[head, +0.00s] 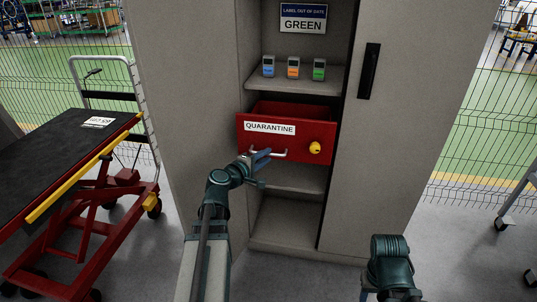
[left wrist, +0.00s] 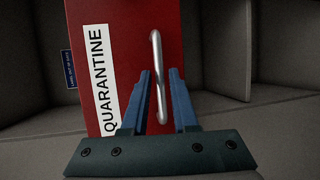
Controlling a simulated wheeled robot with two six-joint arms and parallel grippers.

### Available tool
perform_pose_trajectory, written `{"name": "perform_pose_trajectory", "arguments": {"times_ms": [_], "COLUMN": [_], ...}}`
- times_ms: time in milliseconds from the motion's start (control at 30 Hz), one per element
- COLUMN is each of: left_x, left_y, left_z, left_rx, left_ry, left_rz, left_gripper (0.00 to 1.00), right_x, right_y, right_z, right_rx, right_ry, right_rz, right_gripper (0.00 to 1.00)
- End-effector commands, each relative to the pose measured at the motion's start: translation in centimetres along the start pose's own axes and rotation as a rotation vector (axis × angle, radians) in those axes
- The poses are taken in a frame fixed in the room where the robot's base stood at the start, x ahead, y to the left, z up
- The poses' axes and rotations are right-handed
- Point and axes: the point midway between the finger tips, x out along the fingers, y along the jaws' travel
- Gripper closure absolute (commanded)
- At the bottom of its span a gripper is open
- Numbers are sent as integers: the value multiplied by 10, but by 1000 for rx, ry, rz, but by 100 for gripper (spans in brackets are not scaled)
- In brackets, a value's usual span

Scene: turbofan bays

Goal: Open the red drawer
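The red drawer (head: 290,136) stands partly pulled out of the grey cabinet, and its inside shows from above. Its front bears a white QUARANTINE label (head: 270,127), a yellow knob (head: 315,147) and a silver bar handle (head: 279,154). My left gripper (head: 262,156) is at the left part of the handle. In the left wrist view the handle (left wrist: 156,60) runs between the two blue fingers (left wrist: 159,95), with gaps visible on both sides, so the fingers look open around it. My right arm shows at the lower right, but its gripper is out of view.
The cabinet shelf (head: 290,83) above holds three small devices, under a GREEN sign (head: 303,18). A tall cabinet door (head: 410,130) with a black handle (head: 368,71) stands at the right. A red lift cart (head: 75,220) stands at the left. Wire fencing lies behind.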

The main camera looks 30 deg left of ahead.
Motion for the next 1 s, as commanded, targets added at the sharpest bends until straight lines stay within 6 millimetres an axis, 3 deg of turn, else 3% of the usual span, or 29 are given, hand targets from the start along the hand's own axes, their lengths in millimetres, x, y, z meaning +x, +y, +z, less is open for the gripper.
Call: {"name": "perform_pose_trajectory", "arguments": {"times_ms": [100,333,900,1000], "left_x": [-24,-47,-50,-48], "left_y": [1,0,0,1], "left_z": [1,0,0,7], "left_rx": [-1,0,0,14], "left_ry": [2,3,1,-15], "left_rz": [0,0,0,-12], "left_gripper": [73,73,73,73], "right_x": [-5,-9,-9,-13], "right_y": [0,1,1,1], "right_z": [0,0,0,1], "right_rx": [0,0,0,0], "right_ry": [0,0,0,0], "right_rz": [0,0,0,0], "right_gripper": [50,50,50,50]}}
